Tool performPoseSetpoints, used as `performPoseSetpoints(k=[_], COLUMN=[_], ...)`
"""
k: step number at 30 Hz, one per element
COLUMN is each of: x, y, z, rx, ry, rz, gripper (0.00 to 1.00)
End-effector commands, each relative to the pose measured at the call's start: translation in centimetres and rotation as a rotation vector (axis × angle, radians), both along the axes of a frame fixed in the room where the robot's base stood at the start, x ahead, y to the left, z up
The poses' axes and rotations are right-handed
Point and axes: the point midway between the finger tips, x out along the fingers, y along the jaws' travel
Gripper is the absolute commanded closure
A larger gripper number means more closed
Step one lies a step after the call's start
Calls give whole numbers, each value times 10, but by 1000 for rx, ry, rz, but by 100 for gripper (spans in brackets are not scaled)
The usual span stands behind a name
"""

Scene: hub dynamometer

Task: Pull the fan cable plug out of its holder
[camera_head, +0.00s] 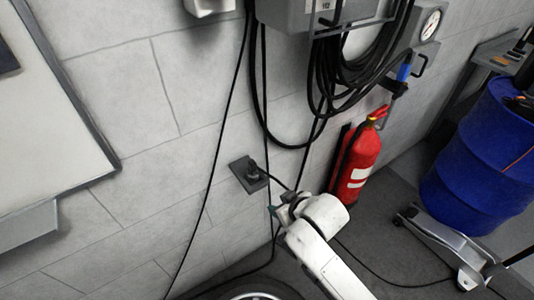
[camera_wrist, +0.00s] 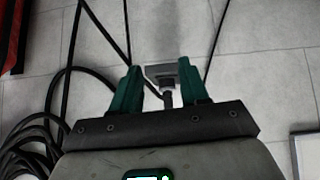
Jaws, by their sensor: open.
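The holder is a dark plate (camera_head: 243,179) on the grey wall, with the black fan cable plug (camera_head: 254,169) in it. A black cable runs from the plug toward the lower right. My gripper (camera_head: 279,209) is just to the lower right of the holder, at the end of my white arm. In the wrist view my gripper (camera_wrist: 159,67) is open, with green fingers. The dark plug (camera_wrist: 167,98) and the grey holder (camera_wrist: 160,73) show between the fingers. I see no clear contact with the plug; the exact depth is hard to tell.
Black cables (camera_head: 207,190) hang down the wall beside the holder. Coiled hoses (camera_head: 335,80) hang above. A red fire extinguisher (camera_head: 360,160) stands close on the right. A blue drum (camera_head: 484,150) is farther right. A whiteboard (camera_head: 50,110) is on the left.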

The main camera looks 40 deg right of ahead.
Motion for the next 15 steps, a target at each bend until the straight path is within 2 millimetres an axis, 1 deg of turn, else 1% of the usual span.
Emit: performPoseSetpoints(k=[1,3,6,10,15], x=[16,33,50,60,68], y=[-3,-7,-11,-13,-15], z=[28,46,65,75,70], rx=[-1,-2,-1,0,1], ry=[-56,-124,-198,-246,-257], rz=[-5,-11,-20,-24,-26], gripper=[55,55,55,55,55])
